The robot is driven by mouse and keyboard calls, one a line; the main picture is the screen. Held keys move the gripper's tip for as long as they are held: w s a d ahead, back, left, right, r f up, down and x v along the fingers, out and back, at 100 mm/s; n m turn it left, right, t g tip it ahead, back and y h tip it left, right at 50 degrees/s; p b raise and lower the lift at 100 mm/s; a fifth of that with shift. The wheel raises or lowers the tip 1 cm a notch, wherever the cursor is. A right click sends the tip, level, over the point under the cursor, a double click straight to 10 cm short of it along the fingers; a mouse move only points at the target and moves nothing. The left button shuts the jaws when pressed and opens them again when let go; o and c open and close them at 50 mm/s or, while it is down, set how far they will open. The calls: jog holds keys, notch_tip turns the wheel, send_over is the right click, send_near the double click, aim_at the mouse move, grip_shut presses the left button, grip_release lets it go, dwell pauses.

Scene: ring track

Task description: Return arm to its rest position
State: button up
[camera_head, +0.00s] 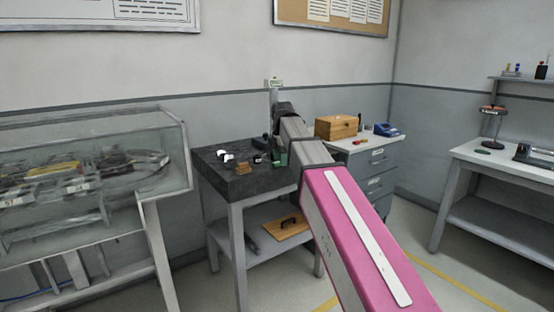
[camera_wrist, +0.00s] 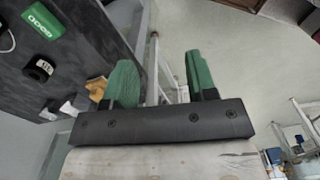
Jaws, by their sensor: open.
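My arm reaches forward from the bottom right of the head view, its pink link nearest the camera, toward the dark-topped table (camera_head: 225,182). My gripper shows in the wrist view (camera_wrist: 160,78), with two green fingers standing apart on a black bar. The gap between them is empty; table edge and floor show beyond. In the head view the gripper's end is small and partly hidden by my arm, near the table's right side. I cannot tell its exact height over the table.
Small items, including a green block (camera_wrist: 43,20) and a black piece (camera_wrist: 38,69), lie on the dark table. A glass case (camera_head: 90,160) stands left. A drawer cabinet with a wooden box (camera_head: 337,127) is behind right, a workbench (camera_head: 510,165) far right. Floor is open between them.

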jog(key=s+d+f+m, duration=0.5)
jog(key=s+f+m, duration=0.1)
jog(key=f, duration=0.6)
jog(key=s+d+f+m, duration=0.6)
jog(key=f+m, duration=0.2)
jog(key=f, duration=0.5)
jog(key=s+d+f+m, duration=0.6)
jog(key=f+m, duration=0.2)
jog(key=f, duration=0.5)
jog(key=shift+s+f, duration=0.1)
